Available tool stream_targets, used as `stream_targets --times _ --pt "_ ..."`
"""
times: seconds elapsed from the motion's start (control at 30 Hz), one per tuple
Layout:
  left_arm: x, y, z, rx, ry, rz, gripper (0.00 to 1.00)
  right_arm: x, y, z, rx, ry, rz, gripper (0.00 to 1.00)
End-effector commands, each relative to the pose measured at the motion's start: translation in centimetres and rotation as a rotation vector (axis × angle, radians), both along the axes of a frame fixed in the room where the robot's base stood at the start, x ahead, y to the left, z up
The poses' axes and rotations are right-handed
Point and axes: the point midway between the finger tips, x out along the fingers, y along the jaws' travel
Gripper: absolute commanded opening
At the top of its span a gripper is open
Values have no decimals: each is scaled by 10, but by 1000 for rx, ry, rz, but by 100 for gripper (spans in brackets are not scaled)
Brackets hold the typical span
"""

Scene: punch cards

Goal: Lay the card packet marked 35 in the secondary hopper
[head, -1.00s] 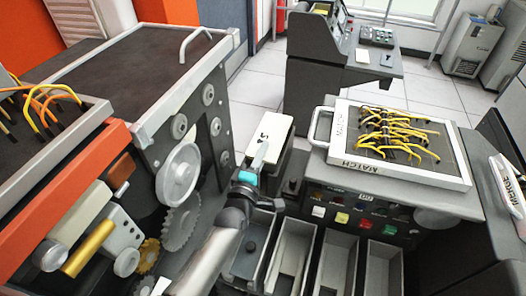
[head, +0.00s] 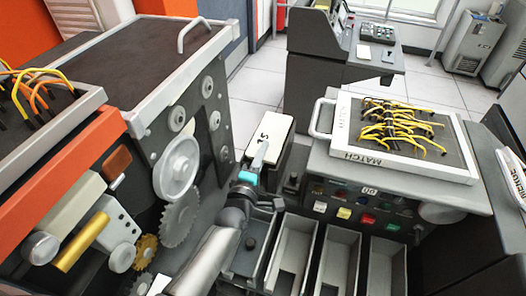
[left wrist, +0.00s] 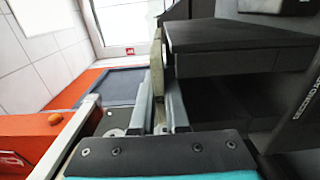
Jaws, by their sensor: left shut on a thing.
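The cream card packet (head: 272,128) has dark marking, seemingly 35, read at a slant. My left gripper (head: 262,154) is shut on its near end. In the left wrist view the packet (left wrist: 157,72) shows edge-on between the grey fingers (left wrist: 160,108). A dark box-like hopper (head: 290,163) stands just below and right of the packet in the head view. In the left wrist view a dark ledge (left wrist: 235,37) lies close beside the packet, and lettering starting "SECONDA" shows at the right. I cannot tell whether the packet touches the hopper. My right gripper is not in view.
Several open grey pockets (head: 292,250) stand in front of the machine. A plugboard marked MATCH (head: 350,157) with yellow wires lies to the right. A machine with wheels and gears (head: 180,168) stands close on the left. Open tiled floor (head: 258,88) lies behind.

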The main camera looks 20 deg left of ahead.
Motion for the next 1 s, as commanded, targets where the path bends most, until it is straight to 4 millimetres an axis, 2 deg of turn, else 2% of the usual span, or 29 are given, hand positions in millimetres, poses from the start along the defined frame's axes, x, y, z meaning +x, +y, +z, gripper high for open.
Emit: stream_targets --times 0.27,0.73,1.0 --pt "0 0 -11 0 -2 0 0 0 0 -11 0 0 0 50" --pt "0 0 -47 0 -2 0 0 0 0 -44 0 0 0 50" --pt "0 0 -53 0 -2 0 0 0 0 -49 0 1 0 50"
